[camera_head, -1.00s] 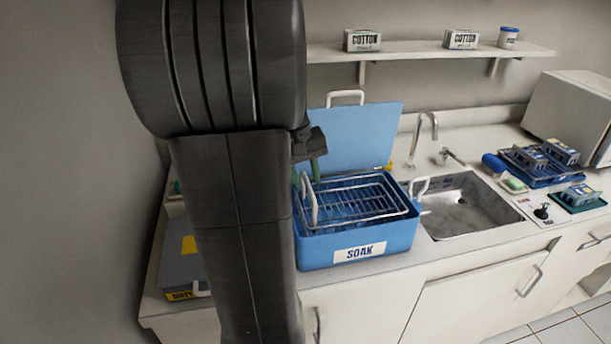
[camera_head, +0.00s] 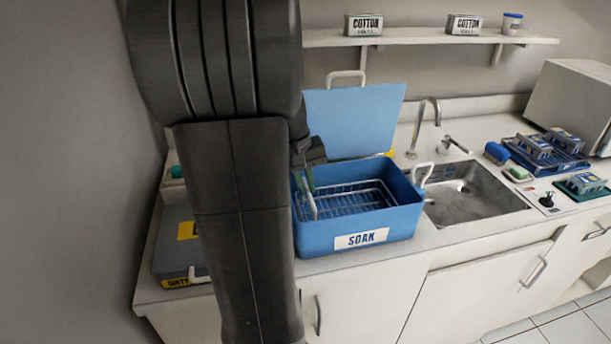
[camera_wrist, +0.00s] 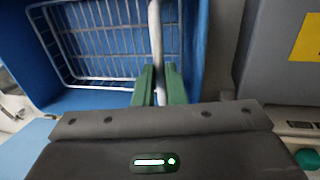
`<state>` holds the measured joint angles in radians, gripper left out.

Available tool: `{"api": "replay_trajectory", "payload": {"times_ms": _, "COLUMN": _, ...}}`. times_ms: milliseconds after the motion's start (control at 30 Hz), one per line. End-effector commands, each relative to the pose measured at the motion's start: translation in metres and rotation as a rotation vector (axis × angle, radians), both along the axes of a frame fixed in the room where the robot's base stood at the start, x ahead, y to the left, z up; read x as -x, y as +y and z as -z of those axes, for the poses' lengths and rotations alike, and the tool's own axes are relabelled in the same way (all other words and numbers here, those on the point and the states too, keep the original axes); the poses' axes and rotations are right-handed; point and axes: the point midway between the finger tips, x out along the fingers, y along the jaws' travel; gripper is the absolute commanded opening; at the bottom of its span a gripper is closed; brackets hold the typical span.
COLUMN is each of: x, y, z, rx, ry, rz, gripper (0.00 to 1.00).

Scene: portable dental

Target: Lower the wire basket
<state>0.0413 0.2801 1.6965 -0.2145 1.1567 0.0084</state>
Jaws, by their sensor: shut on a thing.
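The wire basket (camera_head: 352,199) sits low inside the blue SOAK tub (camera_head: 400,222), its rim below the tub's rim. In the wrist view the basket (camera_wrist: 105,45) shows as a white wire grid within the blue walls. My gripper (camera_head: 309,181) is at the tub's left side, partly hidden by my arm. In the wrist view its green fingers (camera_wrist: 157,84) are shut on the basket's white handle (camera_wrist: 157,45). Whether the basket touches the tub floor cannot be seen.
The tub's blue lid (camera_head: 353,120) stands open behind it. A sink (camera_head: 474,196) with a faucet (camera_head: 428,115) lies to the right. A grey box with yellow labels (camera_head: 178,245) is left of my arm. Trays with boxes (camera_head: 545,155) stand at the far right.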

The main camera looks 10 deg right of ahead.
Motion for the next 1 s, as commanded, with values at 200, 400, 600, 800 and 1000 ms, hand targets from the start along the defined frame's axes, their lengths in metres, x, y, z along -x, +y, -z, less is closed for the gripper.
{"api": "replay_trajectory", "payload": {"times_ms": 200, "x": 0.001, "y": 0.000, "z": 0.015, "rx": -0.002, "ry": 0.004, "rz": 0.000, "gripper": 0.00}}
{"api": "replay_trajectory", "payload": {"times_ms": 400, "x": 0.002, "y": 0.001, "z": 0.016, "rx": -0.003, "ry": 0.007, "rz": 0.001, "gripper": 0.00}}
{"api": "replay_trajectory", "payload": {"times_ms": 600, "x": 0.001, "y": 0.001, "z": 0.015, "rx": -0.003, "ry": 0.006, "rz": 0.000, "gripper": 0.32}}
{"api": "replay_trajectory", "payload": {"times_ms": 800, "x": 0.001, "y": 0.000, "z": 0.014, "rx": -0.001, "ry": 0.003, "rz": 0.000, "gripper": 0.32}}
{"api": "replay_trajectory", "payload": {"times_ms": 1000, "x": 0.000, "y": 0.003, "z": -0.003, "rx": -0.001, "ry": -0.001, "rz": 0.000, "gripper": 0.32}}
